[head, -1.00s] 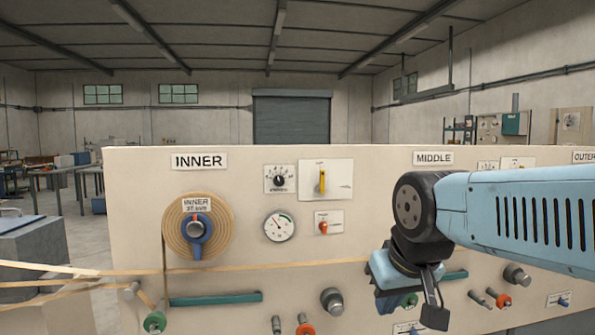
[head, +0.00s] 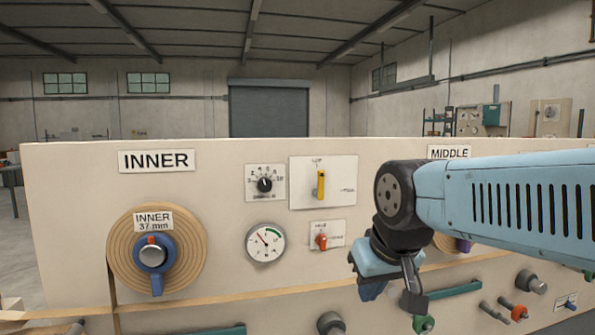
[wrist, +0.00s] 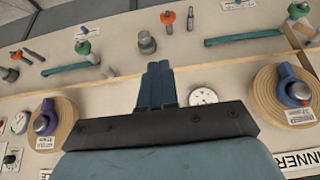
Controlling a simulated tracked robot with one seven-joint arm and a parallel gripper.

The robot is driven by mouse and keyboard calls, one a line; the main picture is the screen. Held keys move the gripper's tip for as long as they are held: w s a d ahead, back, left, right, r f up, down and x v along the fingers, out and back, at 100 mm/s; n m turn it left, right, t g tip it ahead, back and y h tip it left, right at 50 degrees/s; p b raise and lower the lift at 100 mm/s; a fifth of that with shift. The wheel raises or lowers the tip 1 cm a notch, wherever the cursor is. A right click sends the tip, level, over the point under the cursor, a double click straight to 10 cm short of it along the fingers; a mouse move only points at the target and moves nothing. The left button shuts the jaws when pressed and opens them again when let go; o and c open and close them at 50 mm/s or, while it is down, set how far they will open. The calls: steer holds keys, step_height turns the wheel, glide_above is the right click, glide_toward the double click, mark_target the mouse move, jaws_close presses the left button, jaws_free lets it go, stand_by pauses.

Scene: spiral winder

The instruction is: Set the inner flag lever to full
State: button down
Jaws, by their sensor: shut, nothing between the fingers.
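The INNER section of the cream panel (head: 70,170) has two small levers. A yellow lever (head: 320,185) stands upright on a white plate. Below it a small red-orange lever (head: 321,242) sits on a smaller plate.
The INNER spool (head: 118,262) with its blue-handled hub (head: 153,257) is at left, with tape running along the panel. A black dial (head: 265,184) and a round gauge (head: 266,243) are beside the levers. Grey knobs (head: 330,323) and green bars (head: 455,289) stick out lower down.

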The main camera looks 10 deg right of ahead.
steer(key=w+a+r+h, duration=0.2)
steer(key=w+r, duration=0.5)
steer(key=w, duration=0.4)
steer(key=w+a+r+m+h, duration=0.1)
steer(key=w+a+r+h, duration=0.1)
steer(key=w+r, duration=0.5)
steer(key=w+a+r+g+h, duration=0.1)
steer(key=w+a+r, duration=0.3)
steer(key=w, duration=1.1)
step_height(320, 180, up, 4)
steer(key=shift+a+f+h, duration=0.15)
steer(key=shift+f+h, duration=0.05)
steer(key=shift+h, duration=0.2)
steer(key=shift+s, duration=0.1)
glide_toward(321, 185)
steer(key=w+a+f, duration=0.2)
steer(key=w+f, duration=0.1)
steer(key=shift+w+a+f, duration=0.2)
steer(key=shift+a+f, duration=0.15)
steer(key=shift+d, duration=2)
